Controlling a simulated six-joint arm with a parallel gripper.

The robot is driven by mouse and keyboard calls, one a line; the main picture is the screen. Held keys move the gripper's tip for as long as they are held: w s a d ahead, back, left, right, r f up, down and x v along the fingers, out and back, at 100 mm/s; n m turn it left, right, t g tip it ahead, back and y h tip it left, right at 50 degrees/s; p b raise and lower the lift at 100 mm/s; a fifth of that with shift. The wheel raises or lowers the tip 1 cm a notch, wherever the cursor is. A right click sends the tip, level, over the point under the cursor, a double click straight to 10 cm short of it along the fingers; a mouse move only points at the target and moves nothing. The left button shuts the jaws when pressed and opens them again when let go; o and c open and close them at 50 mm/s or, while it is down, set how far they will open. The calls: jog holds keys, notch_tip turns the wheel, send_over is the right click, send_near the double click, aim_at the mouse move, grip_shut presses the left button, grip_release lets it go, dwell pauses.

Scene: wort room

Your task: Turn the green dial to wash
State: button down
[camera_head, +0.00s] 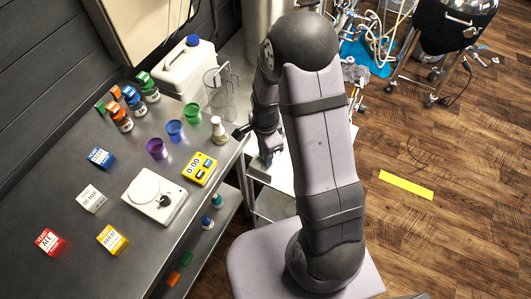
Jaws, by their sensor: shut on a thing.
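My gripper (266,158) points down over a pale surface (283,178) just right of the dark bench. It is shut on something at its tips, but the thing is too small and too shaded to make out. A small bluish patch shows at the fingertips. I cannot make out the green dial or any wash mark in this view. My own arm covers much of the area right of the gripper.
On the dark bench (120,222) stand a white scale (155,195), a yellow timer (200,169), several coloured cups and bottles, small labelled packets and a white jug (187,68). A clear pitcher (220,95) stands behind the gripper. Open wooden floor lies right, with a yellow strip (406,185).

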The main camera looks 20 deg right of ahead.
dwell(0.4)
jog(key=c, duration=1.5)
grip_release()
jog(key=shift+r, duration=0.1)
jog(key=shift+r+b, duration=0.9)
jog(key=shift+r, duration=2.75)
jog(key=shift+c, duration=0.2)
